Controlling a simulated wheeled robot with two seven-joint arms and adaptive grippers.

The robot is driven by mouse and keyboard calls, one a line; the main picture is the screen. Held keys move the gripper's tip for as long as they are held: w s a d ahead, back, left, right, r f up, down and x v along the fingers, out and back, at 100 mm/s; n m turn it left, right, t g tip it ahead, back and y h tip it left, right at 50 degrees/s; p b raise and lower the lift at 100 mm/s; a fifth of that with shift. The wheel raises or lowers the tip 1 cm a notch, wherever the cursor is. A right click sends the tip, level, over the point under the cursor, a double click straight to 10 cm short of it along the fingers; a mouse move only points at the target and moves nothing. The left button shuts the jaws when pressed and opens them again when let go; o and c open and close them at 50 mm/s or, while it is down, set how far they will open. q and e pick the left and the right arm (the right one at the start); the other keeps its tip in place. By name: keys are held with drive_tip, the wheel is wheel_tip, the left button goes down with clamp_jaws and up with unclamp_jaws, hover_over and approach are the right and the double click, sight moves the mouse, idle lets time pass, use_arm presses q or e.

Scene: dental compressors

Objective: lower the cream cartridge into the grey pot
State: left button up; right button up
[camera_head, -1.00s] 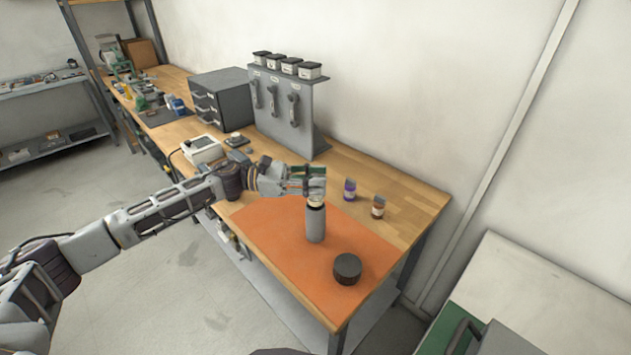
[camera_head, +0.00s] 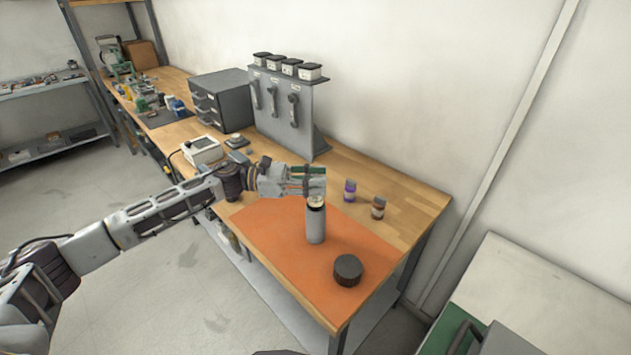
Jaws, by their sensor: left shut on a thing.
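The grey pot (camera_head: 315,226) stands upright on the orange mat (camera_head: 272,240). The cream cartridge (camera_head: 316,202) shows as a small pale piece at the pot's mouth, right under my left gripper (camera_head: 316,190). My left gripper comes in from the left above the pot and is shut on the cartridge. The fingers hide the cartridge's upper part, and I cannot tell how deep its lower end sits in the pot. My right gripper is not in view.
A dark round lid (camera_head: 347,270) lies on the mat at the front right. A purple bottle (camera_head: 349,190) and a brown bottle (camera_head: 378,207) stand behind. A grey rack (camera_head: 300,140) and a drawer box (camera_head: 221,100) stand at the back.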

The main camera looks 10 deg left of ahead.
use_arm(q)
drive_tip(key=shift+b, duration=0.35)
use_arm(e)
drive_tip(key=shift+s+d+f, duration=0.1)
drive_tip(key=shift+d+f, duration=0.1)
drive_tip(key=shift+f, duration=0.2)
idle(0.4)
use_arm(q)
drive_tip(key=shift+b, duration=0.45)
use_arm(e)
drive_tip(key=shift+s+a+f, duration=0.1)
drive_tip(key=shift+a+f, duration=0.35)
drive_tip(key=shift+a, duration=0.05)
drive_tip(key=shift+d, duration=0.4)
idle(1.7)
